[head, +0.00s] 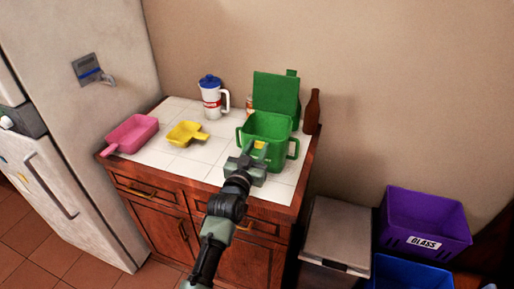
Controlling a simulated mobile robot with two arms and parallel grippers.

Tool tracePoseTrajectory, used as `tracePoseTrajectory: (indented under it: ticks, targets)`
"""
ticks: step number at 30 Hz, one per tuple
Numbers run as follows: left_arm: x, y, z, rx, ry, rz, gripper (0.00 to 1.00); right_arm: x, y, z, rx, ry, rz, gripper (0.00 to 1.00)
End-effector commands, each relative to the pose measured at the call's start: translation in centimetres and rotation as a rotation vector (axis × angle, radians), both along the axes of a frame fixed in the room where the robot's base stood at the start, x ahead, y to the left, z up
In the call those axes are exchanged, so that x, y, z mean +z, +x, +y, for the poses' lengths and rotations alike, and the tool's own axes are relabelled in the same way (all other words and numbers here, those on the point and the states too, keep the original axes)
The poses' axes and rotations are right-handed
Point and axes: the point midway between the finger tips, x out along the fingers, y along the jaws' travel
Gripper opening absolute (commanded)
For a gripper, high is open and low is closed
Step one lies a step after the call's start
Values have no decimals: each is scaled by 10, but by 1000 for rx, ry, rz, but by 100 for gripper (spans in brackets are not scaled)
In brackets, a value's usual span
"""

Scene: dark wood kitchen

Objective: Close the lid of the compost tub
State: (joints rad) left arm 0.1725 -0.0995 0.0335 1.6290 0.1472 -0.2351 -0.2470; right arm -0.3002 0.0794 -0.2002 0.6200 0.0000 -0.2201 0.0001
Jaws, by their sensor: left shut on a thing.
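The green compost tub (271,128) stands on the white tiled counter top, with handles at its sides. Its green lid (276,92) is open, standing upright at the back of the tub. My left gripper (257,152) is at the front wall of the tub and seems shut on its front rim; the fingertips are small and partly hidden, so the exact hold is unclear. A little yellow shows at the fingertips, and I cannot tell what it is. My right gripper is not in view.
A pink pan (133,134), a yellow scoop (187,133) and a white jug with a blue lid (212,98) stand left of the tub. A brown bottle (312,112) stands close behind its right side. A purple bin (425,222) is at right.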

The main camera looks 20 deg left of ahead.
Motion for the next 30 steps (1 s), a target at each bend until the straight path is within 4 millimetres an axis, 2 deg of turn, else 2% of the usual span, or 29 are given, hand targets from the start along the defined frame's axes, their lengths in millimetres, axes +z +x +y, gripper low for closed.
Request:
tracePoseTrajectory:
  ticks: [2,3,5,17,30]
  targets:
    - [0,0,0,0,-1,-1,0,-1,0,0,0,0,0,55]
    - [0,0,0,0,-1,-1,37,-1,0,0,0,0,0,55]
    - [0,0,0,0,-1,-1,54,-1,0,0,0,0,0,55]
    - [-1,-5,0,0,0,0,55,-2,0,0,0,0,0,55]
    - [-2,-70,1,0,0,-1,55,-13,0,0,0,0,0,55]
